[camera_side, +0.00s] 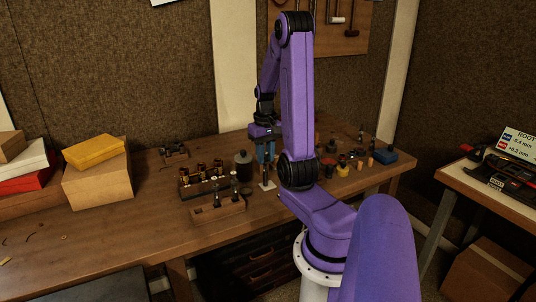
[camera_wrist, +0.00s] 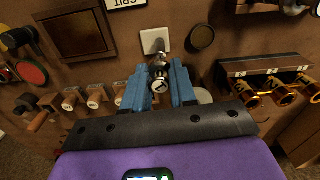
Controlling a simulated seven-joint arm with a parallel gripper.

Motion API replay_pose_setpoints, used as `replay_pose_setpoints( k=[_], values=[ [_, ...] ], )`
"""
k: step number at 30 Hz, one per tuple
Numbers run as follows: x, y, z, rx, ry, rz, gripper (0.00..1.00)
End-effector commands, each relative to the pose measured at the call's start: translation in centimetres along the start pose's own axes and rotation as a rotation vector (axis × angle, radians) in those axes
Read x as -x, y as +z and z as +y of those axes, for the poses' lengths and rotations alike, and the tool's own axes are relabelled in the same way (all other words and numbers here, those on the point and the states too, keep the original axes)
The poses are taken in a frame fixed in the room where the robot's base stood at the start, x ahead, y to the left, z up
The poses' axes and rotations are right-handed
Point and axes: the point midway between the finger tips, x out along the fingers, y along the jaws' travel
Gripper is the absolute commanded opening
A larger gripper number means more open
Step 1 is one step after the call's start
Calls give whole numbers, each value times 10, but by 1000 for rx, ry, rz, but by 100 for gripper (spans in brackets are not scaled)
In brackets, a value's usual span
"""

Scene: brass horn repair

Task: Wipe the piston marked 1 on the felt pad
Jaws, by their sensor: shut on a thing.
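My gripper (camera_wrist: 170,88) has blue fingers and is shut on a silvery piston (camera_wrist: 160,72), with a pale marked cap facing the wrist camera; I cannot read its mark. In the side view my gripper (camera_side: 265,152) points down with the piston below it. The white square felt pad (camera_wrist: 154,40) lies just beyond the piston in the wrist view. In the side view the pad (camera_side: 268,186) is at the piston's lower end; I cannot tell whether they touch.
A wooden block with several brass casings (camera_wrist: 275,82) stands to the right in the wrist view. A wooden rack (camera_side: 218,208) holding upright pistons stands near the bench's front. A dark bottle (camera_side: 243,166) stands left of my gripper. Several small pots and corks crowd the bench's right side.

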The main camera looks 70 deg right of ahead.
Motion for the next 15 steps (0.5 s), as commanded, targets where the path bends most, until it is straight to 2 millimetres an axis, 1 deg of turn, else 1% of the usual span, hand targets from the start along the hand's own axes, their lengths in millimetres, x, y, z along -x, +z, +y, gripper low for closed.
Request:
replay_pose_setpoints(
  k=[5, 15],
  values=[
    [0, 0, -2, 1, 0, -1, 0],
    [0, 0, 7, -1, 0, -1, 0]
  ],
)
